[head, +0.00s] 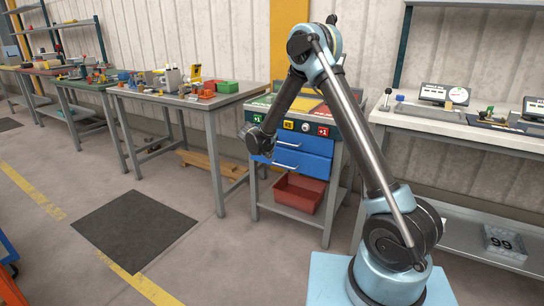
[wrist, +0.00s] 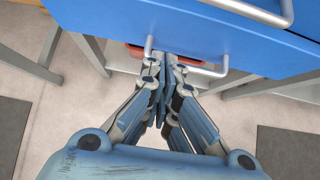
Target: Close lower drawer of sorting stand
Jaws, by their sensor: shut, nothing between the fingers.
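The sorting stand (head: 254,195) has two blue drawers with grey bar handles. The upper drawer (head: 318,144) is in line with the stand front. The lower drawer (head: 312,168) appears to stick out a little in front of it; how far is hard to tell. In the wrist view the lower drawer front (wrist: 110,22) fills the top, with its handle (wrist: 213,72) below. My gripper (wrist: 166,62) is shut and empty, its fingertips at the left part of this handle; whether they touch cannot be told. In the head view my gripper (head: 262,152) is at the drawers' left side.
A red bin (head: 300,192) sits on the stand's lower shelf. A workbench (head: 190,100) with parts stands to the left, and another bench (head: 470,133) to the right. A dark mat (head: 135,230) lies on open floor in front.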

